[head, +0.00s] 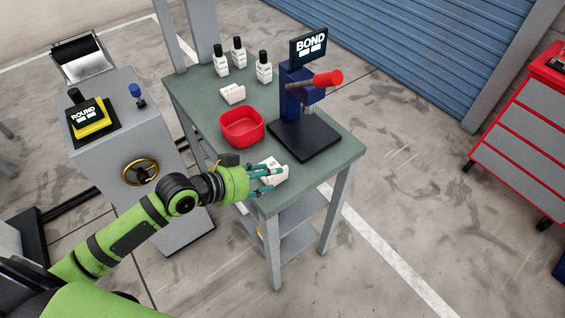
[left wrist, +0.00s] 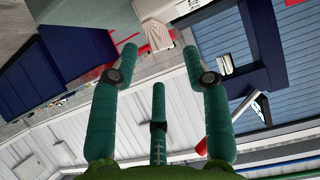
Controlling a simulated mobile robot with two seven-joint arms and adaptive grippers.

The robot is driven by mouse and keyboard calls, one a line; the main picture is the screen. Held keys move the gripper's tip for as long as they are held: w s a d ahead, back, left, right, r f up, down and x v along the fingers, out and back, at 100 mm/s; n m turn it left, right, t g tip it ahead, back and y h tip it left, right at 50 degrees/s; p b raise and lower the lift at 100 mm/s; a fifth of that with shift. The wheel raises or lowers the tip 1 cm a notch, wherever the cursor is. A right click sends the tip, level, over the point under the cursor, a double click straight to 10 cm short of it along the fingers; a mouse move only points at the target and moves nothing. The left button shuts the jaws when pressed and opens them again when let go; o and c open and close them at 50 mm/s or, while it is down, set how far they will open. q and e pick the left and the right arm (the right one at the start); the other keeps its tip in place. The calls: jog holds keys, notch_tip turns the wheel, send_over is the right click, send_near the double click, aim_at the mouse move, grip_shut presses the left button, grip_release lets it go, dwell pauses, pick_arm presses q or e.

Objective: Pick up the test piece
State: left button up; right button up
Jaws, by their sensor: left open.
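A small white piece with dark marks like "40" (head: 275,164) stands on the green table (head: 192,92) near its front edge. A similar white piece (head: 233,93) stands further back. I cannot tell for sure which one is the test piece. My left gripper (head: 274,180) is at the nearer white piece, its teal fingers in front of it and partly hiding it. In the left wrist view the fingers (left wrist: 160,60) are spread with nothing between them. A pale surface with red marks (left wrist: 156,32) shows just beyond the fingertips. My right gripper is not in view.
A red bowl (head: 242,127) sits behind the gripper. The dark blue BOND press (head: 290,95) with its red handle stands to the right on a black base. Several white bottles (head: 264,68) stand at the back. A grey ROUND machine (head: 170,150) with a yellow handwheel stands left.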

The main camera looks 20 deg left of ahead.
pick_arm(q)
jog(key=shift+w+d+f, duration=0.15)
jog(key=shift+w, duration=0.05)
jog(key=shift+p+x, duration=0.8)
jog(key=shift+x, duration=0.1)
jog(key=shift+w+d+f, duration=0.45)
jog(key=shift+w+f, duration=0.35)
jog(key=shift+w, duration=0.05)
jog(key=shift+w+d+f, duration=0.1)
jog(key=shift+f, duration=0.05)
grip_shut()
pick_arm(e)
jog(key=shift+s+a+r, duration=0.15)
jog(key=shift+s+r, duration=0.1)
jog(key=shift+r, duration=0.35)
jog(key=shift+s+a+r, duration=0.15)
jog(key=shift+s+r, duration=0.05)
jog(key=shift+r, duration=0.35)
